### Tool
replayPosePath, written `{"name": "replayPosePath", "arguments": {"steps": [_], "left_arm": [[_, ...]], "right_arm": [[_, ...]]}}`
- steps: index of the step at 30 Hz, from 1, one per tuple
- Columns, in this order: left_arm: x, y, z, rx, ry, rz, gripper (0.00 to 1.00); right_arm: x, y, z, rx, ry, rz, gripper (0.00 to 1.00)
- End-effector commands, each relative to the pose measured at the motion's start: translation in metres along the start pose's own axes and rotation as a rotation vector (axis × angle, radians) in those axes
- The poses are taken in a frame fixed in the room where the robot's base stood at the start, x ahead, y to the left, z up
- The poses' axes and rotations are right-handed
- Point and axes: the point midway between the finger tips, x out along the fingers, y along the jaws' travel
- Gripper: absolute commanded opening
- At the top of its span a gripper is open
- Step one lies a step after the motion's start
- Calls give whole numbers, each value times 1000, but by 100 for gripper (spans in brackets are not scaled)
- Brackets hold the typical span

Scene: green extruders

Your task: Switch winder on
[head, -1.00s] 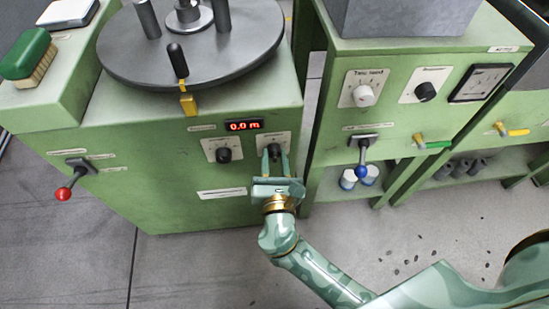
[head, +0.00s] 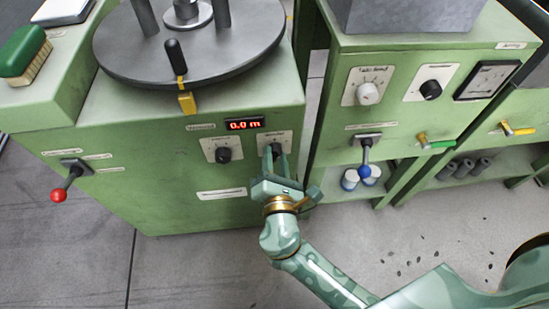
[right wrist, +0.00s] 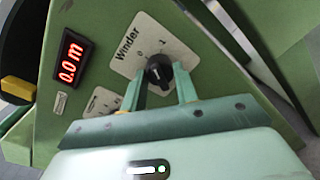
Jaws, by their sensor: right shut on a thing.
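The winder knob (right wrist: 159,69) is black and sits on a white plate (right wrist: 128,49) marked "Winder", with 0 and 1 printed above the knob. In the head view, the knob (head: 276,149) is on the green winder cabinet (head: 160,160), right of a second black knob (head: 223,154). My right gripper (right wrist: 160,80) is shut on the winder knob, one finger on each side of it. In the head view, the right gripper (head: 275,158) reaches it from below and is turned. I cannot clearly tell which mark the knob points to. My left gripper is not in view.
A red display (head: 244,124) above the knobs reads 0.0 m. A grey round turntable (head: 190,45) tops the cabinet. A red-tipped lever (head: 59,194) is at left. A second green cabinet (head: 320,130) with a blue-tipped lever (head: 364,171) stands close to the right.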

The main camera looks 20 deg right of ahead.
Motion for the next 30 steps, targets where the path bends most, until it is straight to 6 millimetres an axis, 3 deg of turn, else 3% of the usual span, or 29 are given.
{"name": "replayPosePath", "arguments": {"steps": [15,30], "left_arm": [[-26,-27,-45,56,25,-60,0],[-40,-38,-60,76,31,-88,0]], "right_arm": [[0,-1,-1,416,21,-7,7],[0,0,1,557,28,-8,7]]}}
